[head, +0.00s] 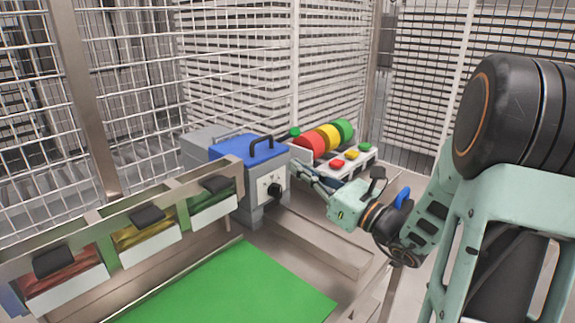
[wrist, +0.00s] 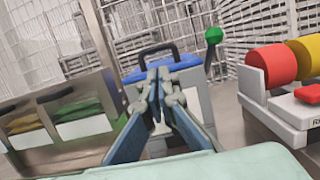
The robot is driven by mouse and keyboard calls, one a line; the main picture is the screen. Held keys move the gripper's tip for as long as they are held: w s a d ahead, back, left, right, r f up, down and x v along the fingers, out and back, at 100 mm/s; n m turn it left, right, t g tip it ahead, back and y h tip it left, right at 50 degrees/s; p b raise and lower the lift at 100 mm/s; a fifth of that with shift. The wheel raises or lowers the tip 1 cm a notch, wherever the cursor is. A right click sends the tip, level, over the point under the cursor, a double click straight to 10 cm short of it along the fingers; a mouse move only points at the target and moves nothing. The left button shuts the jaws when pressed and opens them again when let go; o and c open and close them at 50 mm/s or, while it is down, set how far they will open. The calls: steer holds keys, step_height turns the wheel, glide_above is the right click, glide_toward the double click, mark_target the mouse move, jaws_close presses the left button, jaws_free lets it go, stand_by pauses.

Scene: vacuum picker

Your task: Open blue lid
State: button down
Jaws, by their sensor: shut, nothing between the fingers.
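The blue lid (head: 247,149) lies closed on top of a grey box-shaped machine (head: 264,209). A black handle (head: 261,142) stands up from the lid. In the wrist view the blue lid (wrist: 184,63) and its black handle (wrist: 158,50) show just beyond my fingers. My gripper (head: 294,163) is to the right of the machine in the head view, with its fingers pointing toward it. In the wrist view my gripper (wrist: 158,76) has its fingertips together and empty, in front of the lid. I cannot tell whether they touch the machine.
A panel with red, yellow and green discs (head: 326,136) and coloured buttons stands right of the machine. A lever with a green knob (wrist: 213,35) rises beside it. Bins with black handles (head: 147,216) line the left. A green surface (head: 230,288) lies in front. Wire fencing encloses the back.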

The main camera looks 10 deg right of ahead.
steer(key=x, duration=0.8)
steer(key=shift+w+a, duration=0.2)
steer(key=shift+w, duration=0.05)
steer(key=shift+r, duration=0.2)
steer(key=shift+r+p, duration=0.35)
steer(key=shift+p, duration=0.35)
steer(key=shift+g, duration=0.3)
